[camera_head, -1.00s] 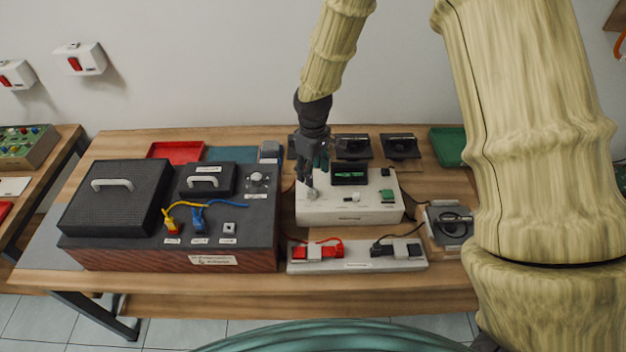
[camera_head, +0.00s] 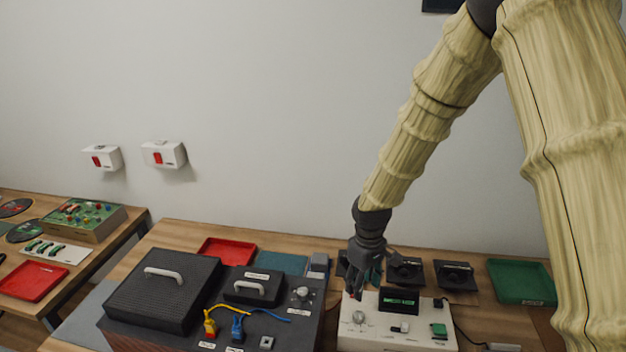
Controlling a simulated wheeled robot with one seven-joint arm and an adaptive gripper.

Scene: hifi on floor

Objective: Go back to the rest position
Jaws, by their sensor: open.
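My gripper (camera_head: 357,291) hangs from my arm and points down. It is open, with its fingertips close above the back left part of the white device (camera_head: 372,339). I cannot tell whether the fingertips touch it. The white device has a round knob (camera_head: 359,317), a dark display with green figures (camera_head: 398,300) and a green block (camera_head: 439,330) on its top. Its front is cut off by the bottom edge of the picture. My gripper looks empty.
A dark box with a handled lid (camera_head: 163,289) stands left on the wooden table (camera_head: 185,235). A red tray (camera_head: 226,251), several dark modules (camera_head: 405,270) and a green tray (camera_head: 521,282) lie behind. Two white wall boxes (camera_head: 164,154) hang on the wall. The air above the table is free left of my arm.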

